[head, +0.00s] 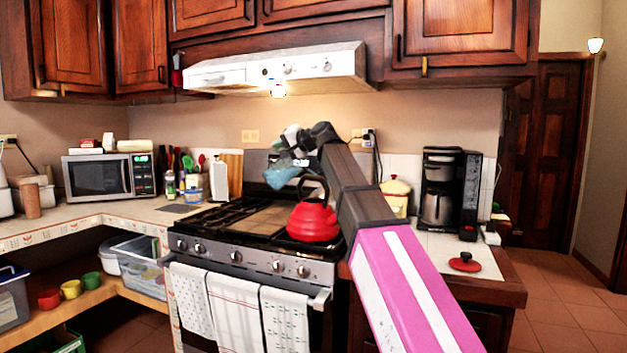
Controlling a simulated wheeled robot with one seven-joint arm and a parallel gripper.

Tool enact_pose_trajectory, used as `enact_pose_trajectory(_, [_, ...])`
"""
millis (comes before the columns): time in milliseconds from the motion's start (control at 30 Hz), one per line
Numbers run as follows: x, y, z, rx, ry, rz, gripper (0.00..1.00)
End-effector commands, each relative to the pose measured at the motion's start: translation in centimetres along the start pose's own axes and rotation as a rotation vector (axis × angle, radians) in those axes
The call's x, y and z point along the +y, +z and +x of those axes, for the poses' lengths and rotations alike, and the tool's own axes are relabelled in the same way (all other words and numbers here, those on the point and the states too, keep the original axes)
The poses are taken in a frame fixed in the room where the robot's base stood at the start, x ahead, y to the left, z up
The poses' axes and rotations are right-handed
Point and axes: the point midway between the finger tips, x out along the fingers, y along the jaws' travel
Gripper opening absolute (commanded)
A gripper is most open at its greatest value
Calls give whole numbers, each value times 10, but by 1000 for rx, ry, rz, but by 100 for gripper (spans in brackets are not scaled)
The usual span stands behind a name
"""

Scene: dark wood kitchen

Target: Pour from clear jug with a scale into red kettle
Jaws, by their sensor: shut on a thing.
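The red kettle (313,224) stands on the right side of the stove top, its dark handle arching above it. My gripper (292,163) is above the stove, up and to the left of the kettle in the picture. It is shut on the clear jug (281,177), which looks pale blue and see-through and hangs tilted in the air. The jug is apart from the kettle in the picture. Its scale and what is inside it are too small to make out.
The stove (225,232) has black grates and a flat griddle (247,222). A white range hood (290,70) is overhead. A yellow pot (396,192) and a black coffee maker (440,190) stand on the right counter, with a red lid (464,262). Bottles and utensils stand left behind the stove.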

Motion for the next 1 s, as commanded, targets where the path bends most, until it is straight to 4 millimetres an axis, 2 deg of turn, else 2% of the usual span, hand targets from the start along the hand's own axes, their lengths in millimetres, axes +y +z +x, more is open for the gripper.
enact_pose_trajectory(900, [-3,-6,-2,1,-19,43,0])
enact_pose_trajectory(967, [-1,1,-1,-1,-6,10,0])
enact_pose_trajectory(1000, [3,12,2,-2,21,-54,0])
